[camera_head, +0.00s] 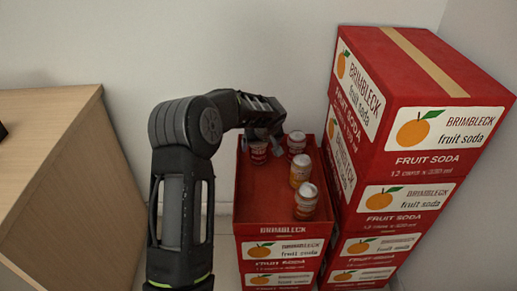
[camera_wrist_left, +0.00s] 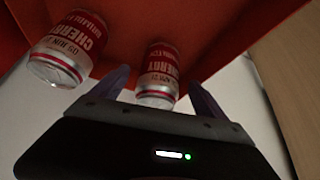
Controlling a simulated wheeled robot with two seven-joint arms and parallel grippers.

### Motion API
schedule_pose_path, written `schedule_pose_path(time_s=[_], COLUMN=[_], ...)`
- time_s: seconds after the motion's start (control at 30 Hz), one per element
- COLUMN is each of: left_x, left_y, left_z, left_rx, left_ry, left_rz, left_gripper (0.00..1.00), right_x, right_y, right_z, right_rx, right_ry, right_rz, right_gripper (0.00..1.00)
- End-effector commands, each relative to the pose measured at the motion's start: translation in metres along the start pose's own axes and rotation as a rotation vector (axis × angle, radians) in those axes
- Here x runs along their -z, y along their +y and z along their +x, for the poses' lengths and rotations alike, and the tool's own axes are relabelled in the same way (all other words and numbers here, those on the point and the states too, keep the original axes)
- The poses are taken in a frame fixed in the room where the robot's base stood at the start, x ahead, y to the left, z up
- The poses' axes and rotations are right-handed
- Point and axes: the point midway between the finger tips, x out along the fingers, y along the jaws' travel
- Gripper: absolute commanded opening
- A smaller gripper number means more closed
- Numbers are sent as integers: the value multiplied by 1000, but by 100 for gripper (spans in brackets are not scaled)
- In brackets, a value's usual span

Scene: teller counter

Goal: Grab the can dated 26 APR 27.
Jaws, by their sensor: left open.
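My left gripper (camera_head: 266,138) reaches over the back of the open red crate (camera_head: 243,195). In the left wrist view its two fingers (camera_wrist_left: 160,92) stand open on either side of a red and white can (camera_wrist_left: 160,72); I cannot tell whether they touch it. This can shows partly below the gripper in the head view (camera_head: 258,153). A second red and white cherry can (camera_wrist_left: 68,45) stands beside it in the wrist view. The small date prints are too blurred to read surely. My right gripper is not in view.
Another can (camera_head: 296,142) and two orange-labelled cans (camera_head: 300,170) (camera_head: 306,200) stand along the crate's right side. Tall stacked fruit soda cartons (camera_head: 440,125) rise close at the right. A wooden cabinet (camera_head: 75,180) stands at the left. The crate's front left floor is clear.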

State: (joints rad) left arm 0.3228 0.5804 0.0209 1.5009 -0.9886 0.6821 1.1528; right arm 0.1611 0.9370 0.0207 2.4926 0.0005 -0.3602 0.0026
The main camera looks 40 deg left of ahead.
Motion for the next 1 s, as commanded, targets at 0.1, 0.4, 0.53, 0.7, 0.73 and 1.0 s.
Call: schedule_pose_path(time_s=[0.1,0.4,0.53,0.7,0.73,1.0], left_x=[0,-1,-3,-4,-4,-2], left_y=[0,0,-1,0,0,0], left_z=[5,9,26,50,53,57], left_rx=[-1,0,1,0,0,-1], left_ry=[1,1,-2,0,-1,2], left_rz=[0,1,-1,-1,0,0], left_gripper=[85,85,85,85,85,85], right_x=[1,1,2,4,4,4], right_y=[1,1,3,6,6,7], right_z=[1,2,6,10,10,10], right_rx=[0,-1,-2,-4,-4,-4], right_ry=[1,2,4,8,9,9], right_rz=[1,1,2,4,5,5], right_gripper=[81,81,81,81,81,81])
